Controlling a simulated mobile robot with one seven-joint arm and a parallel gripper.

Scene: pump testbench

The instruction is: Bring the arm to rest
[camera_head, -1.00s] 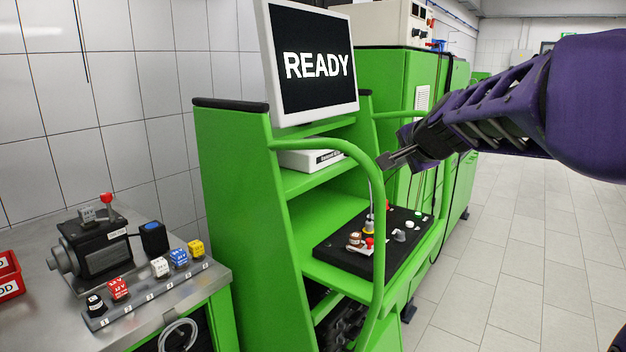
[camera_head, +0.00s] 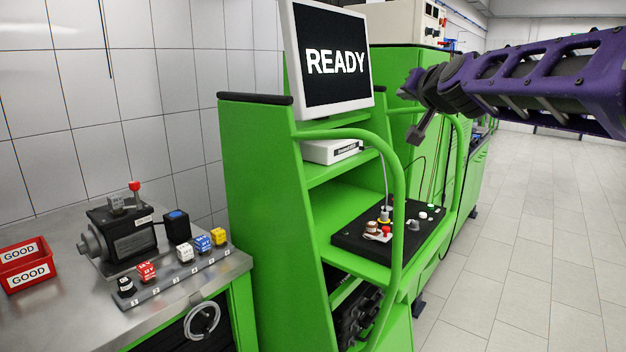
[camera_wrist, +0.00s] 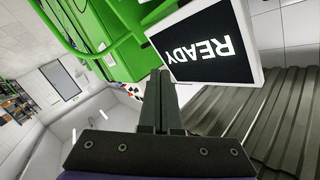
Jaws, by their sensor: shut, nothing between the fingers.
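My purple arm reaches in from the right side of the head view. My gripper (camera_head: 416,136) hangs at its end, pointing down, in front of the green machine and right of the monitor. In the wrist view my gripper (camera_wrist: 161,76) has its two fingers together, with nothing between them. It touches nothing that I can see. The monitor (camera_head: 332,60) reads READY, and it also shows turned over in the wrist view (camera_wrist: 205,48).
A green test stand (camera_head: 262,190) with a curved rail carries a black control panel (camera_head: 350,241). A steel bench (camera_head: 75,325) at left holds a pump, several coloured cubes and a red GOOD bin (camera_head: 27,265). The tiled floor (camera_head: 540,250) at right is clear.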

